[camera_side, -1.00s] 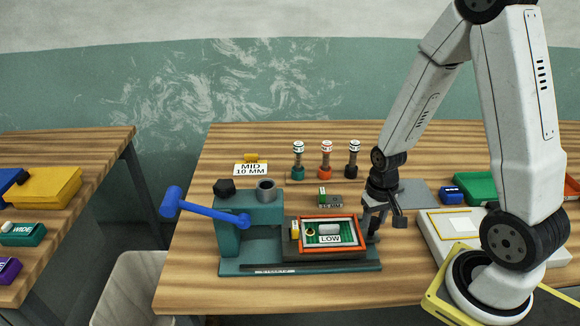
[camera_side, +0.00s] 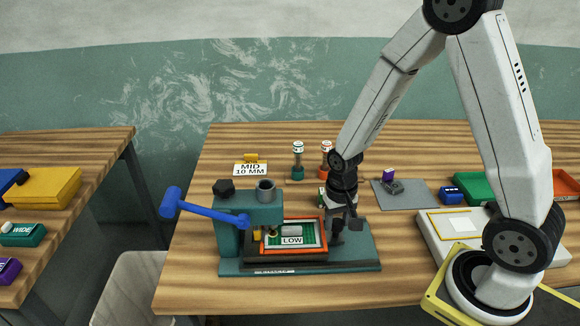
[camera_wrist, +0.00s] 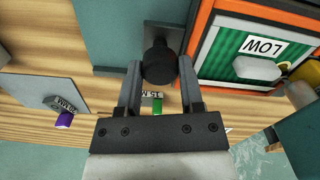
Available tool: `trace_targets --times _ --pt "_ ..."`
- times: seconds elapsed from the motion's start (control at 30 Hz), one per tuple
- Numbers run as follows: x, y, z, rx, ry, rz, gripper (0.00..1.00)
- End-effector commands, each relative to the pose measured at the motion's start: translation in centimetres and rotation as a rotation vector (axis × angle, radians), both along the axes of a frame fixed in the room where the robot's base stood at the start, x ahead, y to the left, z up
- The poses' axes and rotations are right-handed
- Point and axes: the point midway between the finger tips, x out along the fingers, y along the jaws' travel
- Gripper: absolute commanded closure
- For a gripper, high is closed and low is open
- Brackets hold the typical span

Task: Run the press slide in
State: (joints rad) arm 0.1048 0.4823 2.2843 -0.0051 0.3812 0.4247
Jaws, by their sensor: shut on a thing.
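The teal press (camera_side: 265,211) stands at the front of the table with its slide on the base plate (camera_side: 362,252). The slide carries an orange-framed tray (camera_side: 290,254) with green netting, a white piece and a LOW label (camera_side: 292,240). The tray's left part lies beneath the press head. My gripper (camera_side: 338,236) is at the slide's right end. In the wrist view, my gripper (camera_wrist: 158,72) is shut on the slide's dark round knob (camera_wrist: 158,60), a finger on each side. The orange frame (camera_wrist: 204,32) lies beside it.
The blue lever (camera_side: 195,208) sticks out to the left of the press. Bottles (camera_side: 298,160), a MID 10 MM sign (camera_side: 250,169) and a grey mat (camera_side: 400,200) stand behind. Bare base plate lies to the right of my gripper.

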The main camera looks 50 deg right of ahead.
Motion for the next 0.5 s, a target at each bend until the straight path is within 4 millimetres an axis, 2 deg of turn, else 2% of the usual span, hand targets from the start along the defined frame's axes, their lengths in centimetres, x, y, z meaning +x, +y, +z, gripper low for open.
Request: trace_targets --times 0.03,0.1,0.13,0.5 --pt "0.55 0.37 0.11 0.003 -0.015 0.002 0.42" --pt "0.54 0.35 0.12 0.001 -0.016 0.002 0.2" --pt "0.51 0.33 0.11 0.002 -0.015 0.002 0.16" --pt "0.27 0.21 0.15 0.001 -0.009 0.002 0.16"
